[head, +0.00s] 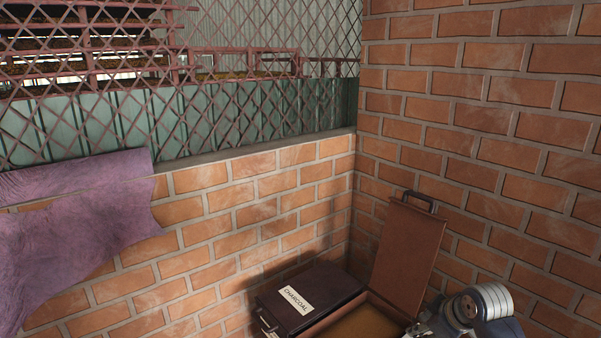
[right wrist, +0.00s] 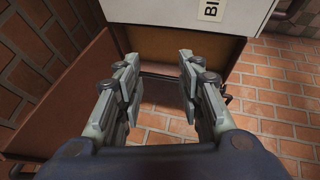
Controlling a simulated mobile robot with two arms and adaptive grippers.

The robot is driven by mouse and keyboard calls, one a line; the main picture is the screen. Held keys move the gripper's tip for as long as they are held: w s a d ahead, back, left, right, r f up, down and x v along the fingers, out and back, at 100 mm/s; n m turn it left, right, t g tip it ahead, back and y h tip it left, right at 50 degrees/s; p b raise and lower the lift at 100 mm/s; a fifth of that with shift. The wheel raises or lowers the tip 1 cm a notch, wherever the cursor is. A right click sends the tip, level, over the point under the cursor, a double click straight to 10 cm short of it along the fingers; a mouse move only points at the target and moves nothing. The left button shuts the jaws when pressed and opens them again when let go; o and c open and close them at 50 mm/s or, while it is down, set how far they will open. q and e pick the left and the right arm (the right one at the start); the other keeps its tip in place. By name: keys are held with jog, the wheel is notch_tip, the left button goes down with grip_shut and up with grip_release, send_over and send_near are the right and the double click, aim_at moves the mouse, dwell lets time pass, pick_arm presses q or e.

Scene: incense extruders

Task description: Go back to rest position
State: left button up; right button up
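My right gripper (right wrist: 158,82) is open in the right wrist view, with clear space and nothing held between its fingers. In the head view my right arm comes in at the bottom right corner. Its gripper (head: 424,326) shows there only in part, beside the right edge of an open brown box. My left gripper is not in view.
The box has a dark closed lid (head: 307,299) labelled CHARCOAL and a raised brown lid (head: 408,243) near the brick corner. The right wrist view shows brown panels (right wrist: 190,50), a pale surface (right wrist: 170,12) with a partly cut label, and brick paving (right wrist: 275,100).

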jog(key=s+a+f+m+g, duration=0.1)
jog(key=s+a+f, duration=0.2)
jog(key=s+f, duration=0.45)
jog(key=s+a+f+m+g, duration=0.1)
jog(key=s+a+f, duration=0.3)
jog(key=s, duration=0.7)
jog(key=s+a+m+g+h, duration=0.15)
jog(key=s+m, duration=0.25)
jog(key=s, duration=1.3)
notch_tip(320, 180, down, 30)
jog(key=s+b, duration=0.2)
jog(key=b, duration=0.2)
pick_arm(q)
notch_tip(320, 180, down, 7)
jog(key=b, duration=0.3)
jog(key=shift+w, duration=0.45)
pick_arm(e)
jog(key=s+d+f+g, duration=0.2)
jog(key=s+f, duration=1.4)
jog(key=f, duration=0.3)
jog(key=shift+s+d, duration=0.35)
jog(key=shift+d, duration=0.05)
